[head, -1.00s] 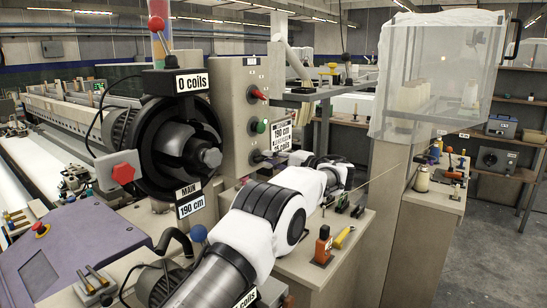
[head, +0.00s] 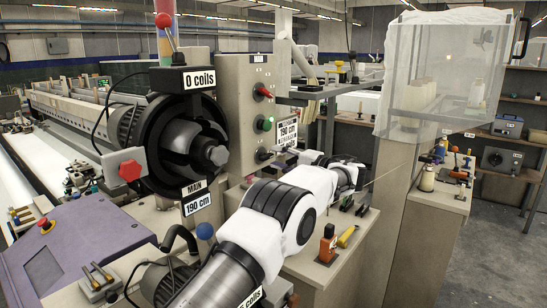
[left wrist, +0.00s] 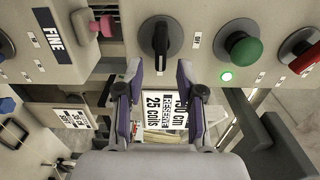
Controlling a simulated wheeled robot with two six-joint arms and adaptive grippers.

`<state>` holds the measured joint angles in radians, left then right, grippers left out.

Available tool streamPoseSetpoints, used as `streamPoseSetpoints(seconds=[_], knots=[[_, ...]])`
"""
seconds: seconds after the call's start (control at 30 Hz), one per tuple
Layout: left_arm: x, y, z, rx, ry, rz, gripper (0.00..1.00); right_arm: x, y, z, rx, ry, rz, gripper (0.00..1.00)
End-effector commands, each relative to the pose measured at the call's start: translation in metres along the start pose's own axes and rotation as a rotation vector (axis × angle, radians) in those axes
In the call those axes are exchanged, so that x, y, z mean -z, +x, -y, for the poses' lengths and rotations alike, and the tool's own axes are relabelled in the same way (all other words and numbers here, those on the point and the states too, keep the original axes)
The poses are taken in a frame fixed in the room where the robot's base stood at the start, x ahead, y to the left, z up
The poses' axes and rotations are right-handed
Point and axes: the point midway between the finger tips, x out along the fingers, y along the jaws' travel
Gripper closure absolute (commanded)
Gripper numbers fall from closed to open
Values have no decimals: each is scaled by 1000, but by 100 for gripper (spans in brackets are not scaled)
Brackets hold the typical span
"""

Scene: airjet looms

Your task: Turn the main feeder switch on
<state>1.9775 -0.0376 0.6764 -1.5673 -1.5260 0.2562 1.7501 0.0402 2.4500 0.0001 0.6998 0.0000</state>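The dark switch also shows low on the panel in the head view (head: 263,154). I cannot read which feeder it belongs to. My left gripper (left wrist: 158,68) is open and empty. My right gripper is out of view.
A green button (left wrist: 240,48) with a lit green lamp (left wrist: 226,76) and a red switch (left wrist: 300,50) are right of the switch. A pink knob (left wrist: 104,27) is left. The black main feeder (head: 180,145), labelled MAIN, stands beside the panel. A sign (head: 285,132) hangs close to the gripper.

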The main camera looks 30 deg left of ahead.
Motion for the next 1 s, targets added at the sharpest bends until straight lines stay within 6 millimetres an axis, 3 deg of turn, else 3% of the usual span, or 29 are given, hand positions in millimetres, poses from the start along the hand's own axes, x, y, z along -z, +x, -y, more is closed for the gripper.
streamPoseSetpoints(seconds=[0.2, 0.4, 1.0], knots=[[-1, -56, 0, -1, -1, -1, 62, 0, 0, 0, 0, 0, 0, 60], [-2, -89, 0, -2, -1, 4, 62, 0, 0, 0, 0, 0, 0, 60], [-3, -93, 0, -3, 0, 5, 62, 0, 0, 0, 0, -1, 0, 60]])
